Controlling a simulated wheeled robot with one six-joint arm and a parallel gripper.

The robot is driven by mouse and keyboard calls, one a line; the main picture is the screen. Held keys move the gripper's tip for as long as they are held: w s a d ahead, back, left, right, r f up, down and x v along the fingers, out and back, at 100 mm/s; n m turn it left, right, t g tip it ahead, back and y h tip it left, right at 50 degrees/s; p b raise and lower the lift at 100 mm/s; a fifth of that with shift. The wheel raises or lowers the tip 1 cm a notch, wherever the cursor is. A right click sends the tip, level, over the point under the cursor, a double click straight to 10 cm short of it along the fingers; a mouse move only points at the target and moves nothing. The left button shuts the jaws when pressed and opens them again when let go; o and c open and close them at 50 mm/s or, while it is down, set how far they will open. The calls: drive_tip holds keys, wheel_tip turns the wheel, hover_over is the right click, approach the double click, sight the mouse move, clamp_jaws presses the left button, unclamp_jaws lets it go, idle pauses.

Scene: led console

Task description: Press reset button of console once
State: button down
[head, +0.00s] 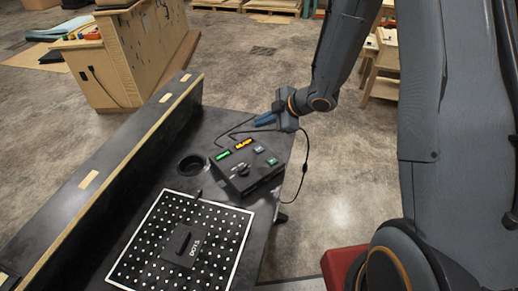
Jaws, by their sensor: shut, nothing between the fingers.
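The console (262,189) is a dark box on the black table. A green lit display (222,155) and an orange lit display (243,144) sit along its far edge. A dark knob (240,171) is near its middle. Small buttons (265,156) are on its right side; their labels are too small to read, so I cannot tell which is reset.
The black table (222,122) has a raised ledge (130,160) on its left and a round hole (191,165). A dotted board (150,262) with a dark block (183,246) lies nearer. A cable (304,172) hangs by the right edge. A wooden bench (103,75) stands behind.

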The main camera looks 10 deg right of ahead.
drive_tip(key=shift+f, duration=0.1)
drive_tip(key=b, duration=0.7)
hover_over(262, 150)
wheel_tip(262, 150, down, 7)
drive_tip(key=shift+f, duration=0.1)
drive_tip(key=shift+f+b, duration=0.6)
drive_tip(key=shift+f, duration=0.1)
drive_tip(key=shift+s, duration=0.1)
idle(1.0)
drive_tip(key=shift+f, duration=0.45)
drive_tip(key=shift+f+b, duration=0.4)
drive_tip(key=shift+b, duration=0.05)
idle(0.5)
drive_tip(key=shift+r, duration=0.15)
drive_tip(key=shift+r+p, duration=0.75)
drive_tip(key=shift+p, duration=0.15)
